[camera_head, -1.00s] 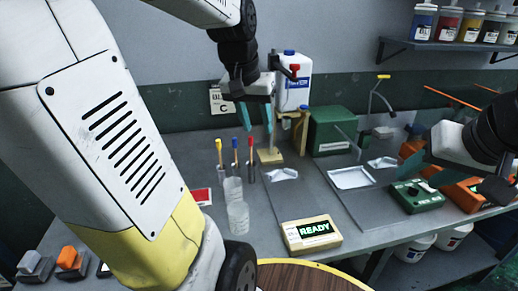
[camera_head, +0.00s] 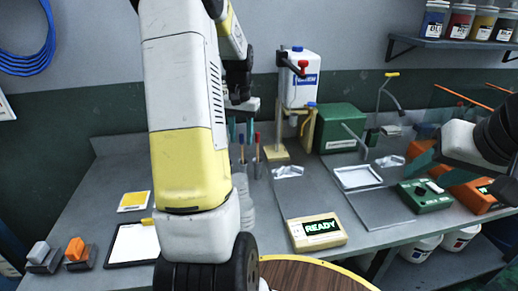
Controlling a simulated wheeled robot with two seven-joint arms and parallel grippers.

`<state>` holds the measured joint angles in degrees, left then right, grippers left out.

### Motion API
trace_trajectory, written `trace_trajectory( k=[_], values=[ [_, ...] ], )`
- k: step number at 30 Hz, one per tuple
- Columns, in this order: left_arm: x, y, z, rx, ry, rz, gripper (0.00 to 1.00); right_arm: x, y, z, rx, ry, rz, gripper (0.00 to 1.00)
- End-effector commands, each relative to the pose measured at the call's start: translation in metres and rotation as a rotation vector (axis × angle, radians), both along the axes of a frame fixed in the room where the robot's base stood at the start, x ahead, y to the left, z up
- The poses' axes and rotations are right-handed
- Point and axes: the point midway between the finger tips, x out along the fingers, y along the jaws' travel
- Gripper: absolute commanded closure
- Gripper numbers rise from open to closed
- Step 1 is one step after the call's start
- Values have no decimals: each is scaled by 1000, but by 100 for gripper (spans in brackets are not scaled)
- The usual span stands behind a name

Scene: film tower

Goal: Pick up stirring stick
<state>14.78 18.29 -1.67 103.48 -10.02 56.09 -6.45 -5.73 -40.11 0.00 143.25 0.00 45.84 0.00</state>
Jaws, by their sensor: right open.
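Two stirring sticks show in the head view, one with a blue top (camera_head: 241,146) and one with a red top (camera_head: 257,143). They stand upright near the middle of the bench. The yellow-topped stick is hidden behind my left arm. My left gripper (camera_head: 240,128) hangs just above and behind the blue-topped stick, partly covered by my own arm. Its teal fingers look apart, with nothing seen between them; contact with a stick cannot be told. My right gripper (camera_head: 424,162) is open at the right, above the green box, far from the sticks.
Clear beakers (camera_head: 247,212) stand in front of the sticks, partly hidden. A READY display (camera_head: 316,232) sits at the front edge. A white jug (camera_head: 299,77) on a stand and a green box (camera_head: 341,128) are behind.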

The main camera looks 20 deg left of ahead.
Motion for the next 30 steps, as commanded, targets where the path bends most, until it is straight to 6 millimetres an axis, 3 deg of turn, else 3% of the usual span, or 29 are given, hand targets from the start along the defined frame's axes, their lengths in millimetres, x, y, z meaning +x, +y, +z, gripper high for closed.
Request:
trace_trajectory(
  k=[9, 17, 24, 30],
  values=[
    [0, 0, -43, 0, 1, -1, 60, 0, 0, 0, 0, 0, 0, 52],
    [0, 0, -47, 0, -1, -1, 60, 0, 0, 0, 0, 0, 0, 52],
    [0, 0, -46, 0, -1, -1, 100, 0, 0, 0, 0, 0, 0, 52],
    [0, -1, -46, 0, -1, 0, 100, 0, 0, 0, 0, 0, 0, 52]
  ],
)
